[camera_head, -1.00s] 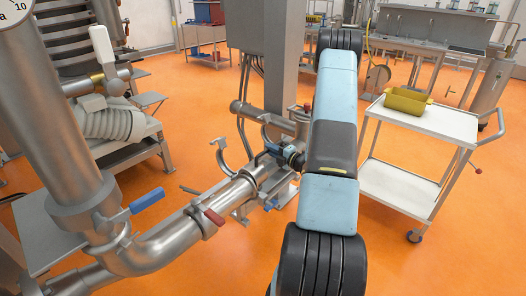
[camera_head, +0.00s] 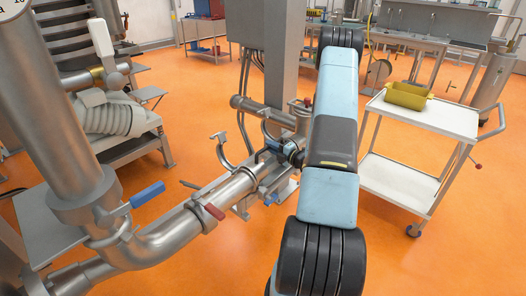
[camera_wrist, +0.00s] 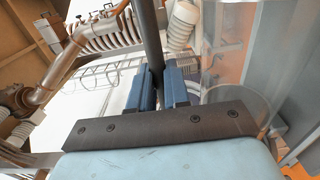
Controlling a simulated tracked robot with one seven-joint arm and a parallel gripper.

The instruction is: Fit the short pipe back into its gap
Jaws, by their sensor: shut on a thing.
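My gripper (camera_head: 274,148) has blue fingers and sits just above the steel pipe run in the head view, partly behind my arm. In the wrist view my gripper (camera_wrist: 156,86) is shut on a dark upright bar (camera_wrist: 149,40). I cannot tell whether this bar is part of the short pipe. A bright steel pipe length (camera_head: 238,187) lies in line beside a clamp with a red handle (camera_head: 214,211), below and left of the gripper. No open gap is clearly visible; my arm hides the far end.
A large elbow pipe (camera_head: 150,240) with a blue-handled clamp (camera_head: 147,194) stands at the left. A grey column (camera_head: 265,70) rises behind the pipe run. A white cart (camera_head: 425,113) with a yellow bin (camera_head: 407,96) stands at the right. Orange floor lies free between them.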

